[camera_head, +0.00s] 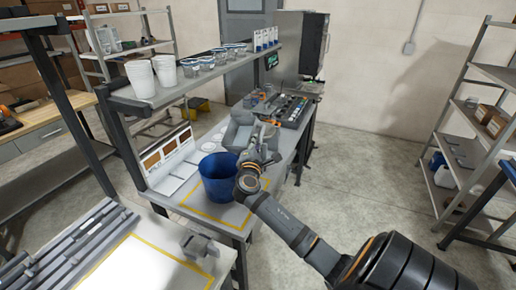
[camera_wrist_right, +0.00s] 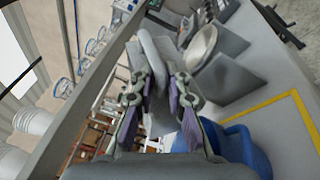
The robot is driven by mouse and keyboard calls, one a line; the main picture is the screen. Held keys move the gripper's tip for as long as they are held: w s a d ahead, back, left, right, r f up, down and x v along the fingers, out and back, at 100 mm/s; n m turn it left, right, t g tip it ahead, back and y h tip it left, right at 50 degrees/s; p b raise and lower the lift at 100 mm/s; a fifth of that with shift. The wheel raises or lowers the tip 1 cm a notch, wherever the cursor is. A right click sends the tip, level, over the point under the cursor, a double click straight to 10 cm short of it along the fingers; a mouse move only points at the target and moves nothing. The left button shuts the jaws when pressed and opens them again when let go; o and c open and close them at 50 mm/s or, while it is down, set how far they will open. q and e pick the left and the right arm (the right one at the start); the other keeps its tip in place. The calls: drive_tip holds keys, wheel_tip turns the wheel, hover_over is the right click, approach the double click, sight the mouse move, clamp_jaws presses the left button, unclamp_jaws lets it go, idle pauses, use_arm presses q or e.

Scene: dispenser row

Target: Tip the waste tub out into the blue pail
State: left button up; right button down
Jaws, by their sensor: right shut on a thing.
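The blue pail (camera_head: 217,188) stands open at the top on the bench, inside a yellow outline. It also shows at the lower right of the wrist view (camera_wrist_right: 240,145), partly behind my gripper. A grey tub (camera_head: 238,133), which looks like the waste tub, is just behind the pail. My right gripper (camera_head: 260,136) is shut on it. My left gripper is not in view.
A shelf (camera_head: 205,75) with white cups (camera_head: 140,78) and several lidded containers overhangs the bench's back. A device with a row of dark parts (camera_head: 290,110) is at the far end. A grey bracket (camera_head: 198,245) is on the near table.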

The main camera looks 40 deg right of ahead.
use_arm(q)
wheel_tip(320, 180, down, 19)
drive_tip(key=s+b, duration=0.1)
drive_tip(key=b, duration=1.7)
use_arm(e)
drive_tip(key=w+a+n+t+y, duration=0.1)
drive_tip(key=a+n+t+y, duration=0.1)
drive_tip(key=a+n+t, duration=0.8)
drive_tip(key=shift+r+n+t+y, duration=0.35)
drive_tip(key=shift+n+t, duration=0.35)
drive_tip(key=shift+n, duration=2.5)
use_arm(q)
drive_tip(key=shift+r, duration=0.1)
use_arm(e)
drive_tip(key=shift+a+f, duration=0.1)
drive_tip(key=shift+w+a, duration=0.1)
